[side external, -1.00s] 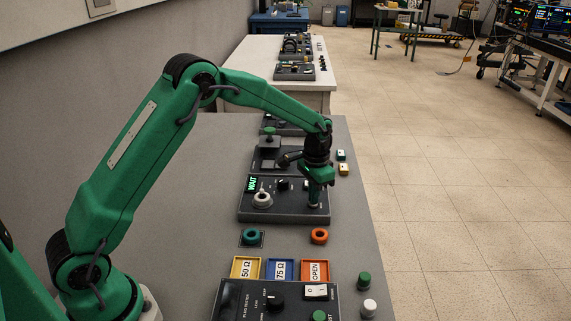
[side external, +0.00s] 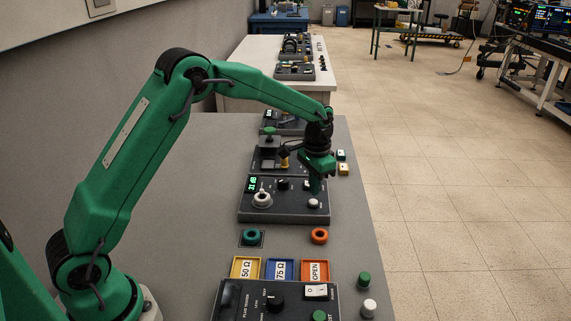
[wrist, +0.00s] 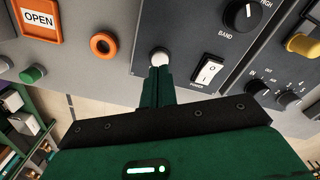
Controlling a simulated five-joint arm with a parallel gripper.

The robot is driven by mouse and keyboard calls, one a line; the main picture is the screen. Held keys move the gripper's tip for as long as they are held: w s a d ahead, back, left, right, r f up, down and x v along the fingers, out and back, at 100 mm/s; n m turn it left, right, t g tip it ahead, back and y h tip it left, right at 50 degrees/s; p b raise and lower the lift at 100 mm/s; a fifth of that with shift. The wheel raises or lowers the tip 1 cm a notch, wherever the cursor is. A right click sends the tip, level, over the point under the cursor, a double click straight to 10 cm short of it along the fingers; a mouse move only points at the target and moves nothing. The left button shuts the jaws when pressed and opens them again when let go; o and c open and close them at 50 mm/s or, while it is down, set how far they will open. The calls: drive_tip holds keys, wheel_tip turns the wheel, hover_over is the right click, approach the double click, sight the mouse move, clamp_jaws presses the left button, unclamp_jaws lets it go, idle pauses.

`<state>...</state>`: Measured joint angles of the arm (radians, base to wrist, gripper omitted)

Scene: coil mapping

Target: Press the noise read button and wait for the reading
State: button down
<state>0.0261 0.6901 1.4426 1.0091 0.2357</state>
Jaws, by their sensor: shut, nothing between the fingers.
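The noise read button looks to be the pale round button (side external: 313,203) on the front right of the dark instrument panel (side external: 282,213). It also shows in the wrist view (wrist: 160,56), just beyond my fingertips. My gripper (side external: 315,191) is shut and empty, pointing down a little above the button and apart from it. In the wrist view my closed green fingers (wrist: 159,76) end close to the button. The panel's small green display (side external: 252,185) shows a short reading, perhaps "31 dB"; the digits are small.
A grey knob (side external: 262,199) and a black knob (side external: 283,184) are on the same panel. An orange ring (side external: 319,236) and a teal ring (side external: 251,237) lie in front. Yellow, blue and orange trays (side external: 315,262) stand nearer.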

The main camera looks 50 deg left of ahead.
sight(312, 202)
drive_tip(key=shift+r, duration=1.7)
drive_tip(key=s+r+n+t, duration=0.1)
drive_tip(key=s+r+t, duration=0.2)
drive_tip(key=s+r, duration=1.1)
drive_tip(key=s+a+n+t, duration=0.1)
drive_tip(key=s+n+t, duration=0.1)
drive_tip(key=s, duration=1.5)
drive_tip(key=shift+s+a+t, duration=0.2)
drive_tip(key=shift+s+t, duration=0.1)
drive_tip(key=shift+s, duration=0.1)
